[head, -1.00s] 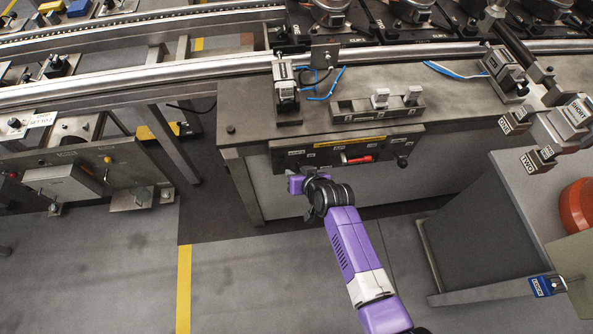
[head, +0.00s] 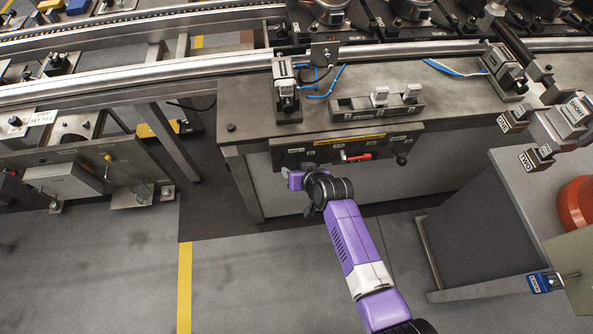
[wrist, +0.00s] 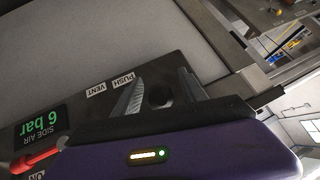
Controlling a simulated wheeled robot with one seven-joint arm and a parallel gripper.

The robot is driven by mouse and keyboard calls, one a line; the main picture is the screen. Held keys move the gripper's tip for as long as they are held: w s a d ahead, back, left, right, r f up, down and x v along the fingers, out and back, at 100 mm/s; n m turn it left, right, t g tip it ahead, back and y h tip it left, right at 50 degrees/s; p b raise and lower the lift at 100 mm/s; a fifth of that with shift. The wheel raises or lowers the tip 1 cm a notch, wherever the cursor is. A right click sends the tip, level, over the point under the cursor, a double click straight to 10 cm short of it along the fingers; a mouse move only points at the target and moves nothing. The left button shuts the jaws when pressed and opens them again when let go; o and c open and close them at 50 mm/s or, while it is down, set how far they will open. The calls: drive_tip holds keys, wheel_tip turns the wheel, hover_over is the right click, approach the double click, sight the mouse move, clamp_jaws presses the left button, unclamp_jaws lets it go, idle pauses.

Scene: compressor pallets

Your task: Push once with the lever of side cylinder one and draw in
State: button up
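A dark control panel (head: 330,154) hangs on the front of the grey bench, with a red lever (head: 358,157) near its middle. The wrist view shows the panel upside down, with a PUSH/VENT label (wrist: 110,85), a green "SIDE AIR 6 bar" display (wrist: 40,125) and the red lever (wrist: 38,160) at the lower left. My gripper (head: 293,182) is at the panel's lower left end. A dark round part (wrist: 158,95) beside the PUSH/VENT label lies at the finger area; whether the fingers grip it is unclear. A cylinder unit (head: 285,82) with blue hoses stands on the bench above; its label is unreadable.
A black knob (head: 402,160) sticks out at the panel's right end. A small rack (head: 370,112) stands on the bench. A grey cabinet (head: 480,235) is at the right. Open floor (head: 110,270) lies to the left.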

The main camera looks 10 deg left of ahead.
drive_tip(key=p+v, duration=0.1)
drive_tip(key=v, duration=0.6)
drive_tip(key=shift+s+d+r, duration=0.2)
drive_tip(key=shift+s, duration=0.05)
idle(0.5)
